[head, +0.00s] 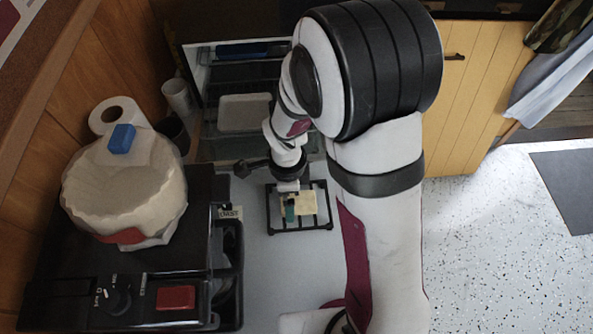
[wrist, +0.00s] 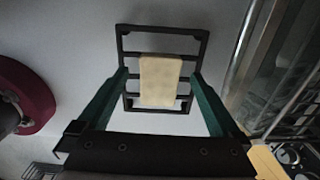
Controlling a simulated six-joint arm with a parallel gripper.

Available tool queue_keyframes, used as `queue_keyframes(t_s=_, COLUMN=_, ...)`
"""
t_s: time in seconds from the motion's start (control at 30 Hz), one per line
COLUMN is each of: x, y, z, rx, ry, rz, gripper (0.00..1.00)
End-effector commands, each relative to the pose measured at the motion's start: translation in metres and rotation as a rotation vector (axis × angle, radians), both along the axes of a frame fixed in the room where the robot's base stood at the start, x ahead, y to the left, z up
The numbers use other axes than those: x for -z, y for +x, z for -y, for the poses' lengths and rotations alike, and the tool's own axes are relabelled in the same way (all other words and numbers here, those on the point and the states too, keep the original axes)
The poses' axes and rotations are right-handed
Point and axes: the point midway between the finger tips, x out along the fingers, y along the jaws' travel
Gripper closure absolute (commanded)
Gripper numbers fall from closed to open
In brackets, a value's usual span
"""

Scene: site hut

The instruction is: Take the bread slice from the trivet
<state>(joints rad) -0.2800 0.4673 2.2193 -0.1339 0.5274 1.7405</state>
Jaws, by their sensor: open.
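The bread slice (wrist: 160,80) is pale yellow and lies flat on the black barred trivet (wrist: 160,31) in the wrist view. In the head view the bread slice (head: 306,203) shows on the trivet (head: 300,229), partly covered by my gripper. My gripper (wrist: 160,75) is open, its two green fingers spread to the left and right of the slice. In the head view my gripper (head: 291,208) is over the trivet. I cannot tell the exact height of the fingertips above the slice.
A black machine (head: 150,275) with a red button stands left of the trivet, with a large cream-coloured bundle (head: 125,185) on it. A dark open-fronted cabinet or rack (head: 245,90) stands behind. The grey surface in front of the trivet is clear.

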Motion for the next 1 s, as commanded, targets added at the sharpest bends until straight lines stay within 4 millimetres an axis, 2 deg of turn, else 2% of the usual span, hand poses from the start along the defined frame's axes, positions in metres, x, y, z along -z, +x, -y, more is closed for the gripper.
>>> queue_keyframes(t_s=0.03, x=0.009, y=-0.001, z=0.0, rx=-0.002, ry=-0.002, rz=-0.004, gripper=0.0)
queue_keyframes(t_s=0.13, x=0.021, y=-0.001, z=0.0, rx=0.0, ry=0.0, rz=-0.002, gripper=0.0)
queue_keyframes(t_s=0.37, x=0.022, y=0.0, z=0.0, rx=-0.001, ry=0.0, rz=0.001, gripper=0.02)
queue_keyframes(t_s=0.8, x=0.022, y=0.0, z=0.0, rx=-0.001, ry=0.0, rz=0.0, gripper=0.81)
queue_keyframes(t_s=1.0, x=0.021, y=0.0, z=0.0, rx=-0.001, ry=0.0, rz=0.001, gripper=0.81)
